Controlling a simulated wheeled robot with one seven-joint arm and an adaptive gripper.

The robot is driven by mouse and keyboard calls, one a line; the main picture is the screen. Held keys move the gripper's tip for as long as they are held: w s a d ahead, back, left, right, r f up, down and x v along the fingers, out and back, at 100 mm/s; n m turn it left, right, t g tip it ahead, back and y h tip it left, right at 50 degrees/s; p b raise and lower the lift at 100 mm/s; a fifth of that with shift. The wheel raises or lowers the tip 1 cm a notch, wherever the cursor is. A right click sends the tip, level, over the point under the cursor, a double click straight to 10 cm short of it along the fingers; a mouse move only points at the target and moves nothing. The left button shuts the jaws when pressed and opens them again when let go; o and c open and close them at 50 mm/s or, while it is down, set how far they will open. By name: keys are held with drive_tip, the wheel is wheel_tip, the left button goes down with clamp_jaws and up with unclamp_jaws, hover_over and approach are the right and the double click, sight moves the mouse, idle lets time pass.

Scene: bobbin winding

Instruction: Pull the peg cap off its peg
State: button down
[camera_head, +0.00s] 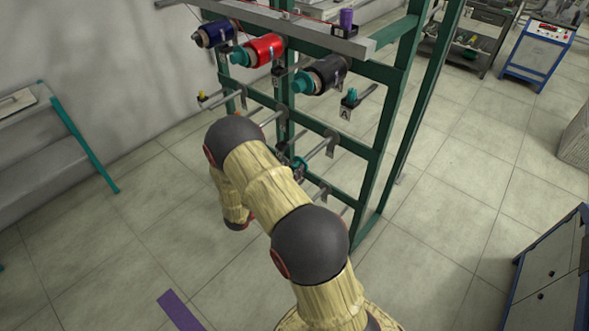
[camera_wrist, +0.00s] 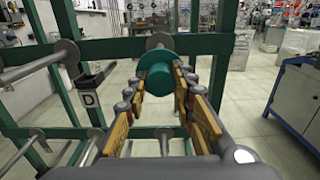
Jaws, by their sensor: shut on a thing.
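The teal peg cap (camera_wrist: 154,66) is straight ahead in the wrist view. My gripper (camera_wrist: 168,88) is shut on it, with a yellow-brown finger on each side. A grey round end (camera_wrist: 158,41) shows just behind and above the cap, at the green rack bar. How much of the peg is inside the cap is hidden. In the head view my arm covers most of the gripper, and a small teal piece (camera_head: 298,163) shows just beyond the arm at the lower part of the rack.
The green rack (camera_head: 375,185) carries blue, red (camera_head: 263,48) and black bobbins on its upper pegs. A bare peg (camera_wrist: 35,67) and a tag marked D (camera_wrist: 90,100) are to the left in the wrist view. A blue-edged cabinet (camera_wrist: 298,97) stands at right, with open floor between.

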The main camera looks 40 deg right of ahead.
drive_tip(key=shift+s+a, duration=0.2)
drive_tip(key=shift+a, duration=2.4)
